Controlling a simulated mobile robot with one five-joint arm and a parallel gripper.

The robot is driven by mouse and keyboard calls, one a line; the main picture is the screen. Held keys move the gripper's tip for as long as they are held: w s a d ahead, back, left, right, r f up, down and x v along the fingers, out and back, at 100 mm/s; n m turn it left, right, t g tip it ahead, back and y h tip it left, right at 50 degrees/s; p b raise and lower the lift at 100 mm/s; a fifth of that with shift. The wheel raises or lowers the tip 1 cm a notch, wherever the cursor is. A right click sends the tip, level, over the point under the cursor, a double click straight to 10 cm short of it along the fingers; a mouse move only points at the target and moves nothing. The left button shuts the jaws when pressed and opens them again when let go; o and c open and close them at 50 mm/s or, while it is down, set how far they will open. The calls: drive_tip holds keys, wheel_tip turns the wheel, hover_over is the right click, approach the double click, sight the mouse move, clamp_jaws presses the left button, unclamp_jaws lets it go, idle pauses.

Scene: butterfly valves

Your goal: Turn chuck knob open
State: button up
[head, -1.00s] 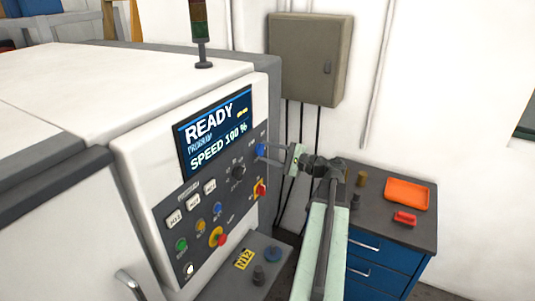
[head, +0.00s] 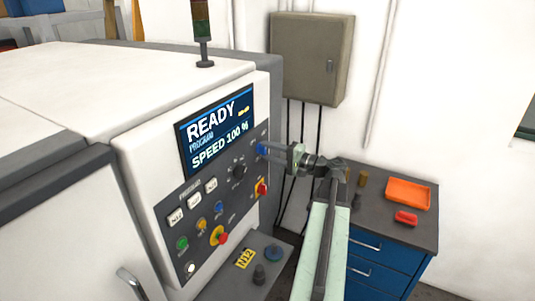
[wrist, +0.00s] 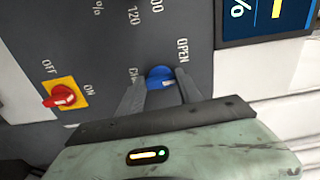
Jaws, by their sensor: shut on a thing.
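The blue chuck knob (head: 262,149) is on the upper right of the machine's grey control panel, below and right of the screen. In the wrist view the knob (wrist: 160,77) sits between the two grey fingers of my gripper (wrist: 158,73), which are shut on it. The word OPEN shows beside the knob's right side. Another label on its left is partly hidden by a finger. I cannot tell exactly where the knob points. In the head view my gripper (head: 272,149) reaches the panel from the right.
A red switch (wrist: 62,96) on a yellow plate is near the knob. A black dial (head: 238,172) and a red emergency button (head: 222,238) are also on the panel. A blue cabinet (head: 385,255) with an orange tray (head: 408,189) stands right. A wall box (head: 310,58) hangs behind.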

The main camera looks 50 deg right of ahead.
drive_tip(key=n, duration=0.5)
drive_tip(key=shift+d+f, duration=0.1)
drive_tip(key=shift+d, duration=0.05)
drive_tip(key=shift+n, duration=0.3)
idle(0.3)
drive_tip(key=o, duration=1.4)
drive_tip(key=shift+d, duration=0.1)
drive_tip(key=v, duration=0.8)
drive_tip(key=shift+w, duration=0.2)
drive_tip(key=x, duration=0.8)
drive_tip(key=shift+s, duration=0.1)
